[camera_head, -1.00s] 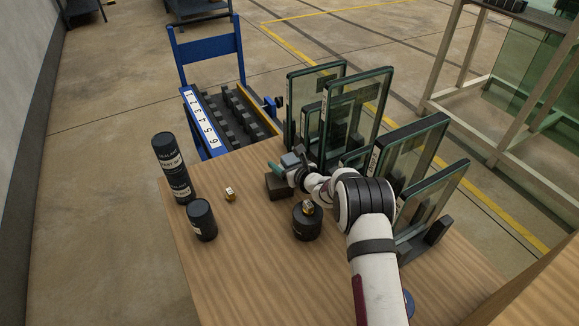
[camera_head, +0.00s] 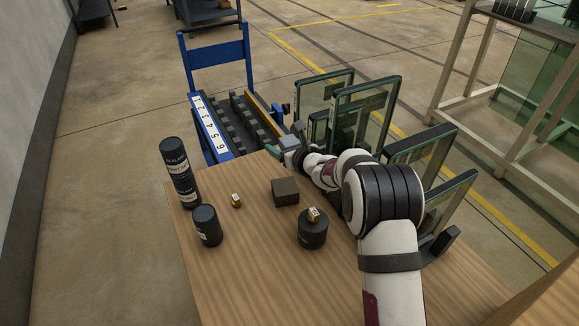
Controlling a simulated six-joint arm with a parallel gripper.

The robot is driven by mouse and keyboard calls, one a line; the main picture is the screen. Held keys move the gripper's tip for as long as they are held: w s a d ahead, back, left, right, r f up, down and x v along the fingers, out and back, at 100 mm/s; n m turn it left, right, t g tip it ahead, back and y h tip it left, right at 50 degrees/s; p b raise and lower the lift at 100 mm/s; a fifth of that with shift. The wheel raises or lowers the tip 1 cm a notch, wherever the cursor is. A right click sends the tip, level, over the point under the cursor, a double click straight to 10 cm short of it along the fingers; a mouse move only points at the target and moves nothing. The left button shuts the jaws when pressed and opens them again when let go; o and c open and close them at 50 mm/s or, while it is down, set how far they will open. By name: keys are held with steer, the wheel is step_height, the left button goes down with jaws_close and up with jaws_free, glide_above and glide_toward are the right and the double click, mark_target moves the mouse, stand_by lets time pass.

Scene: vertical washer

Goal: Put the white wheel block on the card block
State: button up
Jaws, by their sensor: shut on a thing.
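My gripper (camera_head: 280,148) is small at the far end of my arm, over the far edge of the table near the blue cart. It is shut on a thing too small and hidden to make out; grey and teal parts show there. I cannot name a white wheel block or a card block for sure. A dark brown block (camera_head: 285,191) sits on the table, nearer than my gripper and apart from it. A small brass-and-white block (camera_head: 314,215) rests on a short black cylinder (camera_head: 312,234). A similar small block (camera_head: 236,201) stands on the table to the left.
Black labelled cylinders stand at left: a tall stack (camera_head: 179,172) and a shorter one (camera_head: 207,226). A blue cart (camera_head: 222,145) with a numbered strip stands beyond. The front left of the wooden table (camera_head: 250,275) is clear.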

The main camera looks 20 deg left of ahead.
mark_target(282, 181)
steer(key=f, duration=0.9)
steer(key=shift+s+a+f, duration=0.25)
steer(key=shift+f, duration=0.05)
steer(key=shift+f, duration=0.1)
